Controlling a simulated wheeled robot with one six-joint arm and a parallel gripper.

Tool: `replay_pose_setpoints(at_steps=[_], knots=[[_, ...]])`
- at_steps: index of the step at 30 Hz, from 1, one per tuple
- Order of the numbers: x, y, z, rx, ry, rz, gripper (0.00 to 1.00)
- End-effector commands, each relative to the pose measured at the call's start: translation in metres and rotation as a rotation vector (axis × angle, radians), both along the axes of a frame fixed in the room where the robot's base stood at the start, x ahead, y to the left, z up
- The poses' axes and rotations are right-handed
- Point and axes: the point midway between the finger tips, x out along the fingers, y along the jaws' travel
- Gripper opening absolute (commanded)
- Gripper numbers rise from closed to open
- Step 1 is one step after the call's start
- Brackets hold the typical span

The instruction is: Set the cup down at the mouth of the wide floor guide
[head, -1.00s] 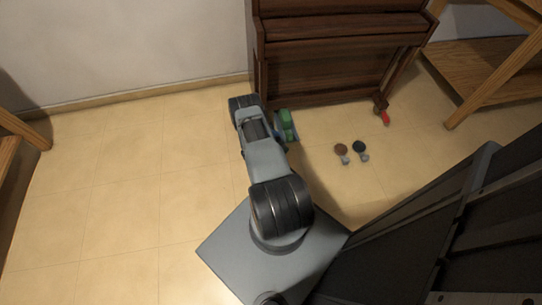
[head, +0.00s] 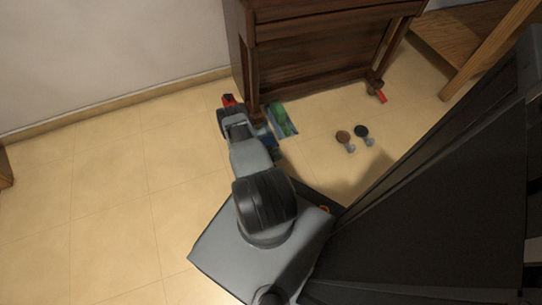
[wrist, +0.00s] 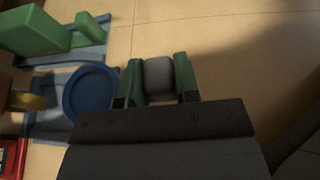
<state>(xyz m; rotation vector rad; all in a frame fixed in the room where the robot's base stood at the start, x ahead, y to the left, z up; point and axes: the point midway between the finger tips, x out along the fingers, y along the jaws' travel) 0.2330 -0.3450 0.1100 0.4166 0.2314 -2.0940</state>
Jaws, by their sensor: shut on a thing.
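My gripper (wrist: 158,68) has its green fingers shut on a grey grip (wrist: 158,79) in the wrist view. A round blue cup (wrist: 90,92) lies just left of the fingers and appears to belong to that grip, though the joint is hidden. The cup overlaps the right end of a blue-grey floor guide (wrist: 47,118). I cannot tell whether it touches the floor. A green stepped block (wrist: 32,27) lies beyond it on blue-grey rails, and also shows in the head view (head: 280,114). My arm mostly hides the gripper and cup there.
The piano (head: 315,45) stands at the back; a caster (wrist: 27,101) is left of the cup. Red pieces are by its left leg (head: 229,100) and right leg (head: 381,97). A brown cup (head: 343,136) and a dark blue cup (head: 361,131) sit on open floor.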

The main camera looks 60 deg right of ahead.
Motion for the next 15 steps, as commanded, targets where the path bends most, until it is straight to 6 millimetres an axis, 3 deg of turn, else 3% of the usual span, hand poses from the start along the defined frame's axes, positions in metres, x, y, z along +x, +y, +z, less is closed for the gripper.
replay_pose_setpoints(at_steps=[15], knots=[[0.003,0.002,-0.035,0.000,0.000,0.010,0.03]])
